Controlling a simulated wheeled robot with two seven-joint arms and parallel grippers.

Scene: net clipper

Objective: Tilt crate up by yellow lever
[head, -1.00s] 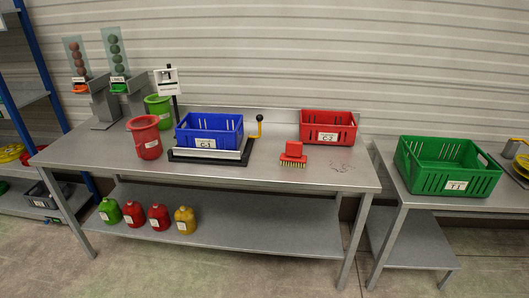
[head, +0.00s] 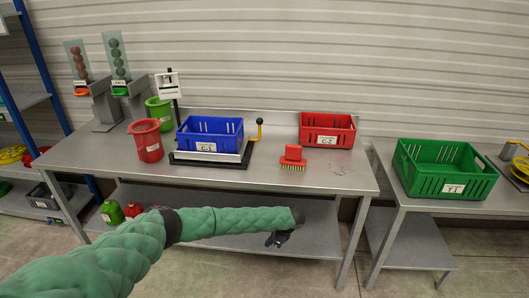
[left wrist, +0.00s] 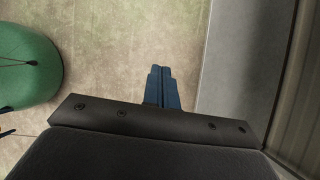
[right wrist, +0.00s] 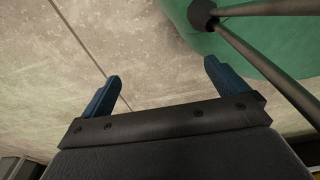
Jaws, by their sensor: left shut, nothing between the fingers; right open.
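The blue crate C-1 (head: 210,133) sits level on a black tilting stand (head: 243,163) on the workbench. The yellow lever (head: 259,129), with a black knob on top, stands upright at the stand's right side. My left gripper (head: 278,240) is in front of the bench, below its top and well under the lever. In the left wrist view its blue fingers (left wrist: 162,88) are together with nothing between them. My right gripper does not show in the head view. In the right wrist view its fingers (right wrist: 160,85) are apart and empty over the floor.
A red crate C-2 (head: 327,130) and a red brush (head: 292,159) are right of the lever. A red container (head: 147,141) and a green one (head: 159,112) stand left of the blue crate. A green crate T1 (head: 444,169) is on the right table. The bench edge lies above my left arm.

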